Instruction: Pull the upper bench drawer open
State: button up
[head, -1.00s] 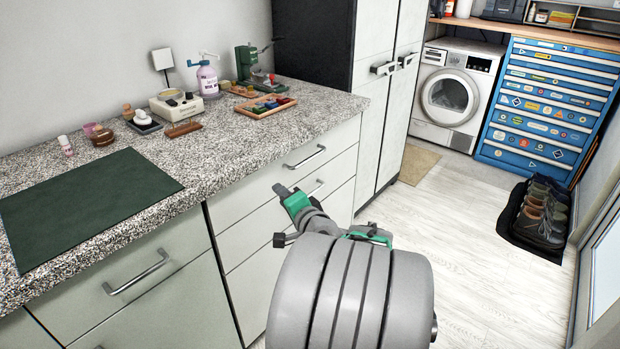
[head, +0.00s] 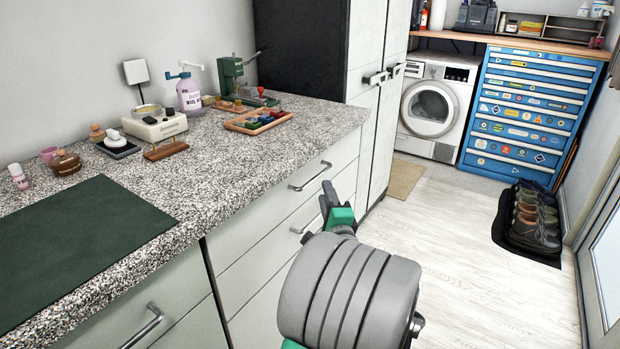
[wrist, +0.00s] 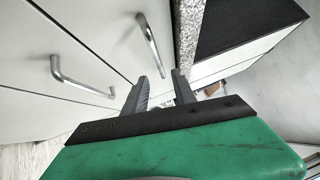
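The upper bench drawer (head: 285,190) is the top front in the drawer stack under the speckled counter, and it is shut. Its bar handle (head: 310,176) also shows in the wrist view (wrist: 149,45), beside the counter edge. A second handle (head: 306,222) sits on the drawer below and is at the left in the wrist view (wrist: 80,78). My gripper (wrist: 161,84) is open and empty, its two grey fingers apart. The near end of the upper handle appears close to the fingertips, but I cannot tell the depth. In the head view my arm hides part of the lower fronts.
The counter (head: 200,175) holds a green mat (head: 75,245), a wooden tray (head: 258,121) and several small items. A tall cabinet (head: 372,110) stands just beyond the drawers. Shoes lie on a black mat (head: 500,225) at right. The pale floor (head: 440,270) between is clear.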

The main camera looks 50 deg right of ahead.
jog(key=f+x, duration=0.1)
jog(key=x, duration=0.5)
jog(key=shift+w+r, duration=0.55)
grip_shut()
dwell(0.8)
